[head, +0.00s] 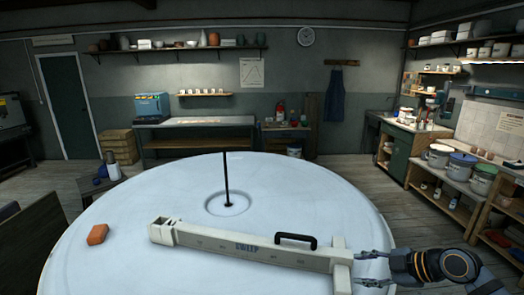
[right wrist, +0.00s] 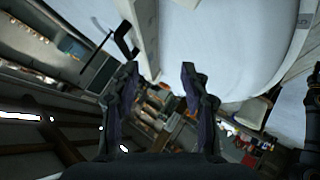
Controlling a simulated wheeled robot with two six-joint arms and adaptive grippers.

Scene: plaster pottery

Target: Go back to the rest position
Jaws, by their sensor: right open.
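A long pale bar marked SWEEP (head: 246,247) lies across the round white plaster surface (head: 130,200), with a black handle (head: 297,240) on top and a crosspiece (head: 341,270) at its right end. A thin black rod (head: 226,180) stands upright at the centre of the disc. My right gripper (head: 358,268) is at the lower right, fingers pointing left, just right of the crosspiece; whether it touches is unclear. In the right wrist view its fingers (right wrist: 160,76) are spread with nothing between them.
An orange block (head: 97,234) lies on the left of the disc. A workbench (head: 195,135) stands behind. Shelves with lidded buckets (head: 462,166) line the right wall. The left and far parts of the disc are otherwise clear.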

